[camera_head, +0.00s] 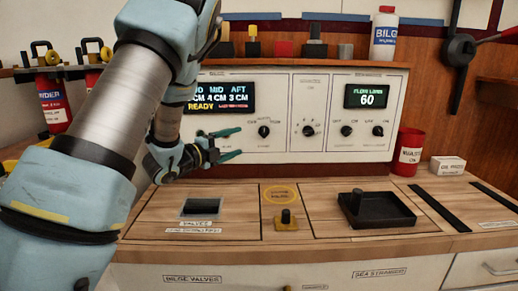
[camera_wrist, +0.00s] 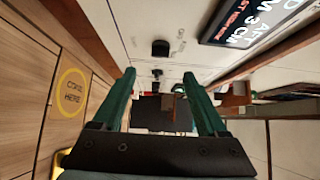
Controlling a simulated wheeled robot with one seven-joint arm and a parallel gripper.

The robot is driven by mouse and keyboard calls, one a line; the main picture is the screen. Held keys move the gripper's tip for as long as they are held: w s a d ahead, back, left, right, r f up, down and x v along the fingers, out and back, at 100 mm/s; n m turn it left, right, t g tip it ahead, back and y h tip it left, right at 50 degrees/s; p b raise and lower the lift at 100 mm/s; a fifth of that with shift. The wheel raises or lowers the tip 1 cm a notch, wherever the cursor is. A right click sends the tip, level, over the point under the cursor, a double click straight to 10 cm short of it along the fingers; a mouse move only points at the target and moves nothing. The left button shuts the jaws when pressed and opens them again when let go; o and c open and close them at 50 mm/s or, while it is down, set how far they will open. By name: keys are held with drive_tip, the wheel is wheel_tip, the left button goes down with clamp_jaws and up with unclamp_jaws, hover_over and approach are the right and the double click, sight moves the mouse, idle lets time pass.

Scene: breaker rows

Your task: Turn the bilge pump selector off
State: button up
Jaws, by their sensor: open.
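A white control panel (camera_head: 285,88) stands behind the counter with several black knobs. The nearest knob (camera_head: 263,131) to my gripper sits right of the left display, with small labels around it that I cannot read surely. Another knob (camera_head: 308,130) sits further right, with marks around it. I cannot tell from the labels which is the bilge pump selector. My gripper (camera_head: 240,143) is open and empty, its green fingers pointing right along the panel front, left of the nearest knob and apart from it. In the wrist view a black knob (camera_wrist: 160,47) shows beyond the open fingers (camera_wrist: 158,76).
Two more knobs (camera_head: 346,131) sit under the right display (camera_head: 366,96). A black tray (camera_head: 376,212), a yellow block (camera_head: 285,219) and a recessed valve opening (camera_head: 201,208) are on the counter. A red cup (camera_head: 408,152) stands right of the panel.

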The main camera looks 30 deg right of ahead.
sight(262, 133)
drive_tip(key=b+x, duration=0.2)
drive_tip(key=x, duration=0.8)
drive_tip(key=shift+d, duration=0.4)
clamp_jaws()
